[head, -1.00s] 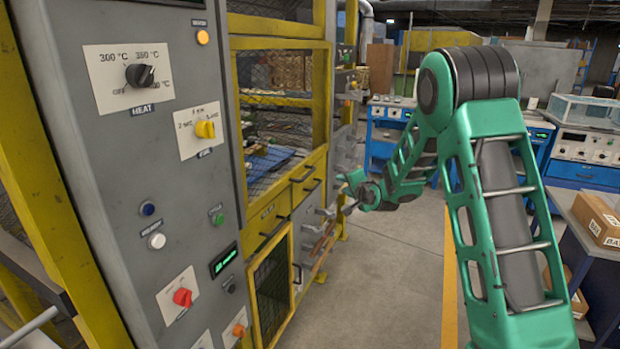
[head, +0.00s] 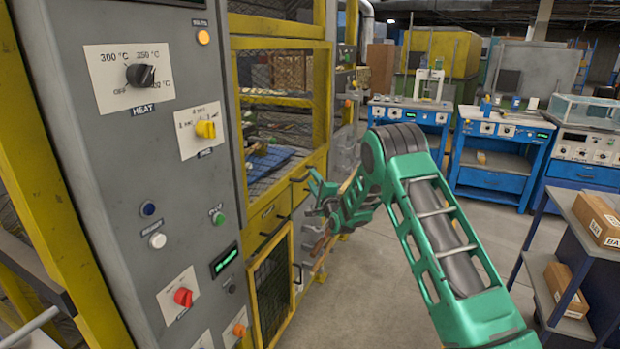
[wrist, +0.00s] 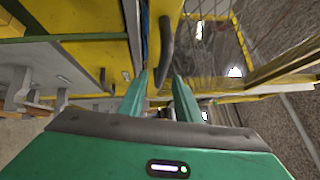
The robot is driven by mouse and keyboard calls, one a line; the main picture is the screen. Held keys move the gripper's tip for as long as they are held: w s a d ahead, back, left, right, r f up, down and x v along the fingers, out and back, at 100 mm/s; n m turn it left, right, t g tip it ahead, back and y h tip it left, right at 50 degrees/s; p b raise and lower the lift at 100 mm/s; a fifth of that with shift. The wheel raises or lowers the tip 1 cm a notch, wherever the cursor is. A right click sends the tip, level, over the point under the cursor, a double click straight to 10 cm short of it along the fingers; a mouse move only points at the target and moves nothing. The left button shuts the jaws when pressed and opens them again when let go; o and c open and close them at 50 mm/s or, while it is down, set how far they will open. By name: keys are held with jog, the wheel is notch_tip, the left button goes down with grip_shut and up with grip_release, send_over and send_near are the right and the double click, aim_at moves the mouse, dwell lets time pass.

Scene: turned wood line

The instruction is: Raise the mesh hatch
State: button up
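Two yellow-framed mesh panels show on the machine in the head view. The large upper one (head: 287,70) stands over a blue tray, and a smaller one (head: 271,290) is low down. I cannot tell for sure which is the mesh hatch; both look closed. My gripper (head: 314,184) is beside the drawer fronts, right of the upper panel's lower edge. In the wrist view my gripper (wrist: 160,75) has its fingers apart with nothing clearly between them. A dark bar handle (wrist: 166,50) lies just past the fingertips, with mesh to its right. Contact cannot be told.
A grey control panel (head: 135,190) with knobs and buttons fills the left. Blue workbenches (head: 493,160) stand at the back. A dark shelf with cardboard boxes (head: 601,219) is at the right. The grey floor between is clear.

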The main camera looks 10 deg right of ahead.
aim_at(309, 174)
jog(key=shift+w+a+r, duration=0.15)
jog(key=shift+w+a, duration=0.05)
jog(key=shift+w, duration=1)
jog(key=shift+w+a+r, duration=0.15)
jog(key=shift+w, duration=1)
jog(key=shift+c, duration=0.7)
